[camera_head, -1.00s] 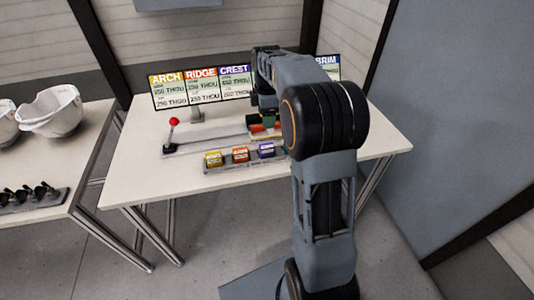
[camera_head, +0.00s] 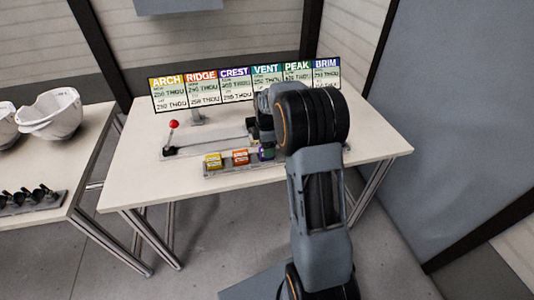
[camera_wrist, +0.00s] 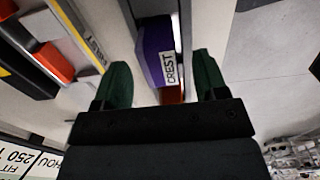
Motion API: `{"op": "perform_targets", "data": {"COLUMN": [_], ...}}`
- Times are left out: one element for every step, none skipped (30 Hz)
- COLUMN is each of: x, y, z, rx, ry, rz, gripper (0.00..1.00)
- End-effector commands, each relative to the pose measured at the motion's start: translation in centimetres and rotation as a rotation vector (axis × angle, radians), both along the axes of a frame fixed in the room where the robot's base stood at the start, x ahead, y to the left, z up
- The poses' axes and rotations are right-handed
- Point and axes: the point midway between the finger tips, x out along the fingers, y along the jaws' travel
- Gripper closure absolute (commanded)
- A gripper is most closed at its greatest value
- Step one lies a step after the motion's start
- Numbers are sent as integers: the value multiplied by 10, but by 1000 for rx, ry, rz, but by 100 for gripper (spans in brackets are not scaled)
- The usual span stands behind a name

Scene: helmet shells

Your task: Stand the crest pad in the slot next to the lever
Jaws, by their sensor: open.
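The crest pad (camera_wrist: 160,54) is a purple block with a white CREST label. The lever (camera_head: 173,125) has a red knob and stands at the left end of a long grey fixture (camera_head: 215,137) behind the tray. The slot beside the lever is too small to make out.
A yellow pad (camera_head: 213,160) and an orange pad (camera_head: 240,157) stand left of the crest pad in the tray (camera_head: 222,172). A row of label cards (camera_head: 218,88) stands at the back. White helmet shells (camera_head: 50,112) are on the left table.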

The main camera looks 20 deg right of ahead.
Motion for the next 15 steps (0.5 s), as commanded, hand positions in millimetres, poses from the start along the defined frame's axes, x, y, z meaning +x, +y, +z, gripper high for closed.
{"op": "perform_targets", "data": {"x": [-1, 0, 0, 0, 0, 0, 0, 0, 0, 0, 0, 0, 0, 0, 0], "y": [0, 0, 0, 0, 0, 0, 0, 0, 0, 0, 0, 0, 0, 0, 0], "z": [-6, -9, -11, -13, -14, -15, -15, -16, -16, -16, -15, -15, -15, -15, -15], "rx": [1, 0, 0, 0, 0, 0, 0, 0, 0, 0, 0, 0, 0, 0, 0], "ry": [3, 2, 1, 1, 1, 0, 0, 0, 0, 0, 0, 0, 0, 0, 0], "rz": [0, 0, 0, 0, 0, 0, 0, 0, 0, 0, 0, 0, 0, 0, 0], "gripper": [34, 34, 34, 34, 34, 34, 34, 34, 34, 34, 34, 34, 35, 38, 42]}}
